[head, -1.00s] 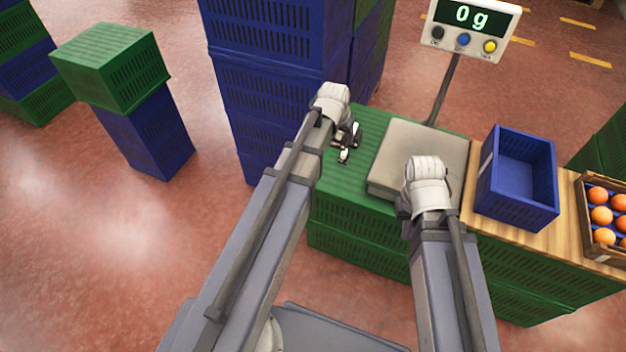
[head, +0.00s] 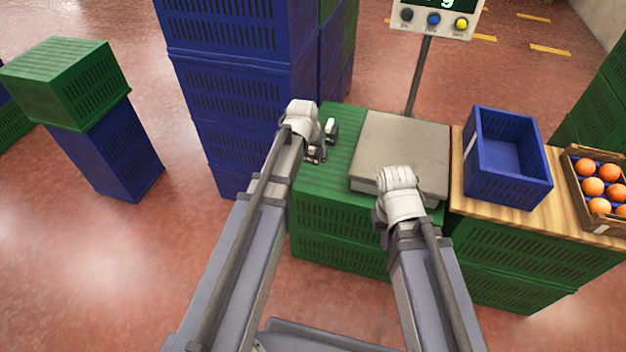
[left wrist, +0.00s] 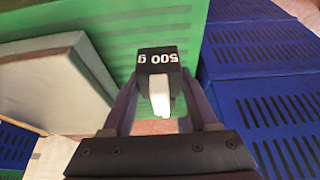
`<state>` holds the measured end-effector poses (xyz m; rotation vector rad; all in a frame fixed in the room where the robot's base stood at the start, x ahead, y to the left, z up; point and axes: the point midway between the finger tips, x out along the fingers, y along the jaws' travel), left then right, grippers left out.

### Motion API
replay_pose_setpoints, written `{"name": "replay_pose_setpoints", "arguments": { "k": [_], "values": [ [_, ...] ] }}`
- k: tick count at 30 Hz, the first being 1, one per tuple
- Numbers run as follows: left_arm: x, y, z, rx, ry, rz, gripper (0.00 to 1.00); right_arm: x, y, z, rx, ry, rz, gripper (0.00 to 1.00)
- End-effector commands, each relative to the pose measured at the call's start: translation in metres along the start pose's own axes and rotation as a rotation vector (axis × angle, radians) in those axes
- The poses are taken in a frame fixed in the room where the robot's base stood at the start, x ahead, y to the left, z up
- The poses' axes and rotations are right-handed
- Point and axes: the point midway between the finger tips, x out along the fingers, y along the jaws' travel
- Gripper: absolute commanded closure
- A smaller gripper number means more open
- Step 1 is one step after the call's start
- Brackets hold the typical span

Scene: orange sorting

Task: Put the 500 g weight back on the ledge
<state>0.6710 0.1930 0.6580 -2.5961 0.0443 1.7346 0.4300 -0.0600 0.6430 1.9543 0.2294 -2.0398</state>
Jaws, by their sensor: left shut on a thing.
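The black 500 g weight (left wrist: 157,62) is between my left gripper's fingers in the left wrist view, its white label upside down in the picture. My left gripper (head: 322,143) is shut on it, over the green ribbed ledge (head: 340,122) left of the scale. The ledge also shows in the left wrist view (left wrist: 120,18). I cannot tell whether the weight touches the ledge. My right gripper (head: 386,232) is by the scale's near edge; its fingers are hidden behind the wrist.
The scale's grey plate (head: 405,145) is bare where it shows. Its display (head: 435,18) is cut off at the top. A blue crate (head: 508,155) and a box of oranges (head: 600,185) stand to the right. Tall blue crates (head: 235,95) rise beside the ledge on the left.

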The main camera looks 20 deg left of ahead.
Motion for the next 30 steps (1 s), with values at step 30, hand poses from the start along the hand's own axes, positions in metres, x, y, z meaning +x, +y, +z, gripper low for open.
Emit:
{"name": "replay_pose_setpoints", "arguments": {
  "k": [30],
  "values": [
    [0.089,0.0,0.037,0.0,0.001,0.0,1.0,0.096,-0.007,-0.006,-0.004,0.001,0.012,1.0]
  ]
}}
